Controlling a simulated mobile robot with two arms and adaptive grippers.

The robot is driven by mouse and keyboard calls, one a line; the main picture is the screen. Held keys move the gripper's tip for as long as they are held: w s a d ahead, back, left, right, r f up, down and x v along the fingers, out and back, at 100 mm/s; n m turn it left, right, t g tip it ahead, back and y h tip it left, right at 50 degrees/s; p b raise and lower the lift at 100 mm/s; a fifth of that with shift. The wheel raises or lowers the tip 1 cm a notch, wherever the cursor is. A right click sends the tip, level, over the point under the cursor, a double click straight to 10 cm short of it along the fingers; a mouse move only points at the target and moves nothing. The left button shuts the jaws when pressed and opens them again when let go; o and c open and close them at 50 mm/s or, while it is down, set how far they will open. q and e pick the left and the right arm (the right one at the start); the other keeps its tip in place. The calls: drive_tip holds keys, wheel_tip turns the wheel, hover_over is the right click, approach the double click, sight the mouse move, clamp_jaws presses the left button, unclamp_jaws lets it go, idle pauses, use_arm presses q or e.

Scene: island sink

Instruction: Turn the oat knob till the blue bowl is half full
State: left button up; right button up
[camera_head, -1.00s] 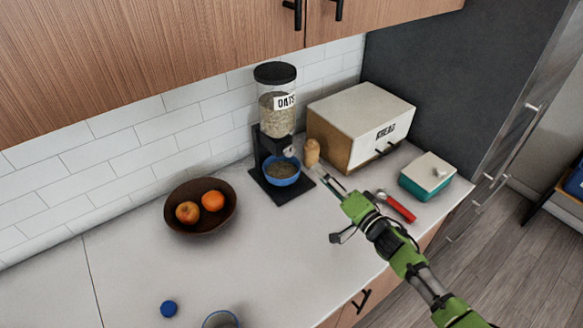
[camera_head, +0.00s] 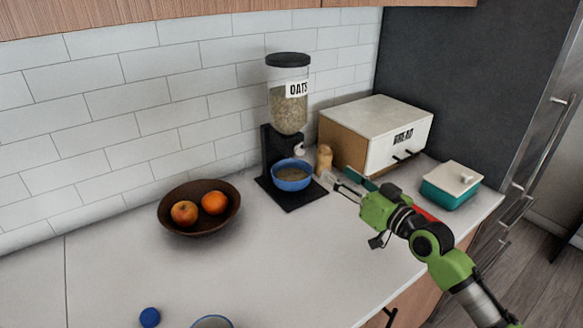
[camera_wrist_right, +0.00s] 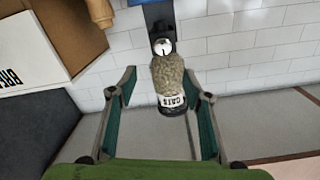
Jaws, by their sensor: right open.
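The oat dispenser (camera_head: 289,112) stands against the tiled wall, its clear hopper holding oats. Its pale knob (camera_head: 300,149) faces forward above the spout; it also shows in the right wrist view (camera_wrist_right: 163,47), where the dispenser appears upside down. The blue bowl (camera_head: 292,186) sits on the dispenser's black base under the spout, with oats inside; its exact level is hard to judge. My right gripper (camera_head: 340,187) is open and empty, just right of the bowl and lower than the knob, touching neither. In the wrist view the knob lies between and beyond its spread fingers. My left gripper is out of view.
A wooden shaker (camera_head: 324,160) and the bread box (camera_head: 385,135) stand right of the dispenser. A teal butter dish (camera_head: 450,190) is further right. A brown fruit bowl (camera_head: 180,228) is left. A red-handled tool is mostly behind my arm. The front counter is largely clear.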

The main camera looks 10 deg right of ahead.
drive_tip(key=p, duration=0.2)
approach(302, 150)
drive_tip(key=x, duration=0.8)
drive_tip(key=shift+r, duration=0.1)
drive_tip(key=c, duration=1.1)
